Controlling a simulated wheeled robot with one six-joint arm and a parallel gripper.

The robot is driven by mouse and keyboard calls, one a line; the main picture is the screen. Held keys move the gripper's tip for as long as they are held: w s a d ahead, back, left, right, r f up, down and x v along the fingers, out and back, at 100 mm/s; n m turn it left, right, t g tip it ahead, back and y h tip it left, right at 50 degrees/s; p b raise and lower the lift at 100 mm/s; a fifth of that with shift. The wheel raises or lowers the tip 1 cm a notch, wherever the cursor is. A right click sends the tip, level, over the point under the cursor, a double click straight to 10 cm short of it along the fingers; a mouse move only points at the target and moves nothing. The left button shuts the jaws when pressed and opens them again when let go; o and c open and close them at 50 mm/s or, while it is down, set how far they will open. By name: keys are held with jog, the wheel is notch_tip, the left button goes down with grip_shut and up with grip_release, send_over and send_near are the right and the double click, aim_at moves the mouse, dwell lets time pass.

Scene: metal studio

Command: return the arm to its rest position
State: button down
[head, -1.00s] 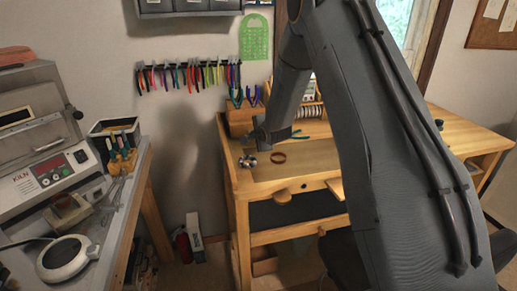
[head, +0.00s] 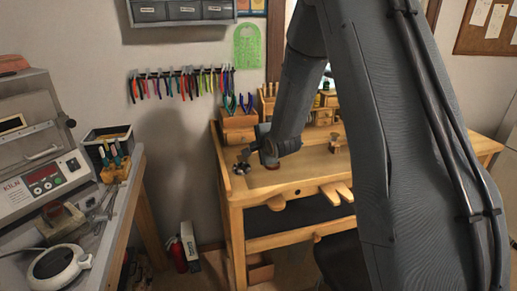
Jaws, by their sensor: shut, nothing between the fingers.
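My arm comes down from the top right, its large grey links filling much of the right half of the head view. It bends at the wrist over the left part of the wooden workbench (head: 232,192). My gripper (head: 247,152) is small and dark at the arm's end, pointing left above the bench top. It is shut and holds nothing that I can see. The wrist hides part of the bench behind it.
Small shiny items (head: 242,168) lie on the bench below my gripper. A row of pliers (head: 180,84) hangs on the wall. A kiln (head: 40,165) stands on the left table, with a tool box (head: 108,145) beside it. A red extinguisher (head: 178,254) stands on the floor.

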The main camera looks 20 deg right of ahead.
jog(key=shift+b+v, duration=0.4)
jog(key=shift+v, duration=1.55)
jog(key=s+f+n+g+b, duration=0.1)
jog(key=s+n+g, duration=0.4)
jog(key=s, duration=1.1)
jog(key=s+a+f+n+g+h, duration=0.1)
jog(key=s+f+n+g, duration=0.3)
jog(key=s+n, duration=0.7)
jog(key=s+g, duration=0.1)
jog(key=s, duration=0.5)
jog(key=shift+a+n+g+b, duration=0.25)
jog(key=shift+n+g+b, duration=0.05)
jog(key=shift+n+b, duration=0.1)
